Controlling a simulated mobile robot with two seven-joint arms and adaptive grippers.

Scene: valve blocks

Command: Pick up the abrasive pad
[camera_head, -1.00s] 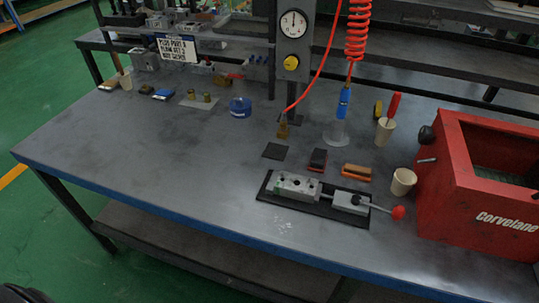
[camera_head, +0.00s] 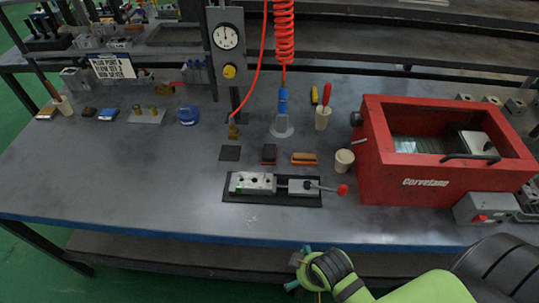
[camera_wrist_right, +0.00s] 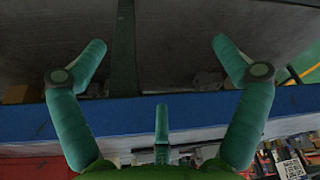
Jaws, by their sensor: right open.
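A thin dark square pad (camera_head: 230,153), which looks like the abrasive pad, lies flat on the grey bench, left of a small black-and-red block (camera_head: 269,154). The wrist view does not clearly show it. My right gripper (camera_head: 297,268) is at the bottom of the head view, in front of the bench's blue front edge and well apart from the pad. In the right wrist view my gripper (camera_wrist_right: 160,46) is open, its green fingers spread with nothing between them. My left gripper is not in view.
A valve block in a fixture on a black mat (camera_head: 232,199) lies between pad and front edge, its red-knobbed lever pointing right. A beige cup (camera_head: 344,161) and red Corvelane machine (camera_head: 440,186) stand right. A gauge post (camera_head: 227,40) rises behind. The bench's left front is clear.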

